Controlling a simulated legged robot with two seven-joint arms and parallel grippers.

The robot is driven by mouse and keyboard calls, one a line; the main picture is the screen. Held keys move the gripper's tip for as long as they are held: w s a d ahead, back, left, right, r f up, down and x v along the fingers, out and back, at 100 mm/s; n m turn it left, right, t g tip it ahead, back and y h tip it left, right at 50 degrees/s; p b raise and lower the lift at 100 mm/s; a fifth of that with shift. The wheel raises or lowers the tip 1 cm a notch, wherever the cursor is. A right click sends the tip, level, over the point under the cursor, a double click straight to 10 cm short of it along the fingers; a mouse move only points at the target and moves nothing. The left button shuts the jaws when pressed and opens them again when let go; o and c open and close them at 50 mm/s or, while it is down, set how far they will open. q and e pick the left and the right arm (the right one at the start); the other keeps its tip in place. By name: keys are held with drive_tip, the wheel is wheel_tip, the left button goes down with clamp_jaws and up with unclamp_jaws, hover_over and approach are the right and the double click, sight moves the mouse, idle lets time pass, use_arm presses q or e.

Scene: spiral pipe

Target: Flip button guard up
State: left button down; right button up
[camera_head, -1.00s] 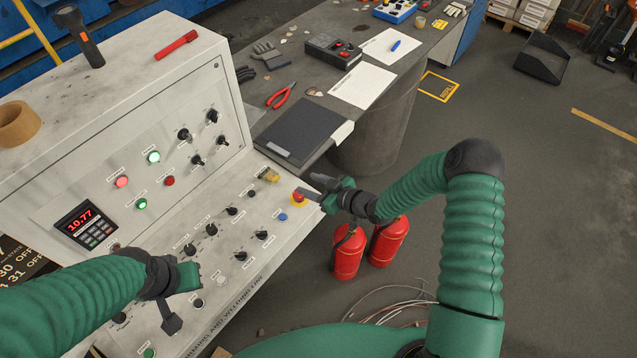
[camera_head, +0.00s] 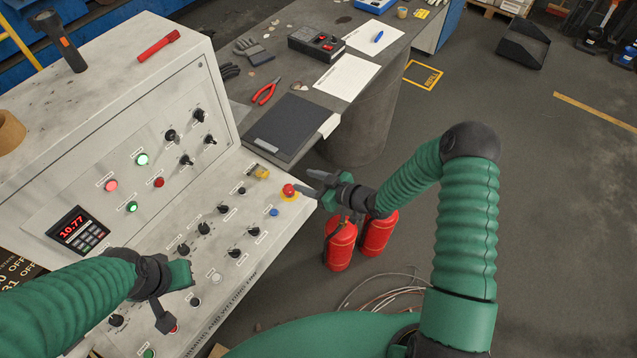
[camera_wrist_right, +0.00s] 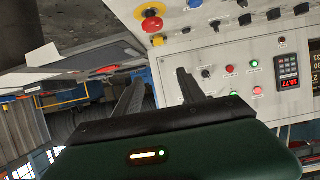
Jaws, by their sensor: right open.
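The small yellow guard (camera_head: 259,172) sits at the far right end of the sloped console panel, and it also shows in the right wrist view (camera_wrist_right: 158,41). Next to it is a red mushroom button (camera_head: 289,190) on a yellow base, also in the right wrist view (camera_wrist_right: 152,24). My right gripper (camera_head: 309,184) is open and empty, just right of the red button. In the right wrist view its two fingers (camera_wrist_right: 160,78) are spread with nothing between them. My left gripper (camera_head: 172,298) hangs over the panel's lower left; its jaw opening is unclear.
The console panel (camera_head: 262,222) carries several black knobs and a blue button (camera_head: 274,212). A grey table (camera_head: 225,110) with a black folder (camera_head: 292,126) and red pliers (camera_head: 264,93) stands behind. Red extinguishers (camera_head: 340,245) stand on the floor below my right gripper.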

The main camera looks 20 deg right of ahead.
drive_tip(key=b+v, duration=0.2)
drive_tip(key=v, duration=1.4)
drive_tip(key=shift+s+d+b, duration=0.2)
drive_tip(key=shift+b, duration=0.1)
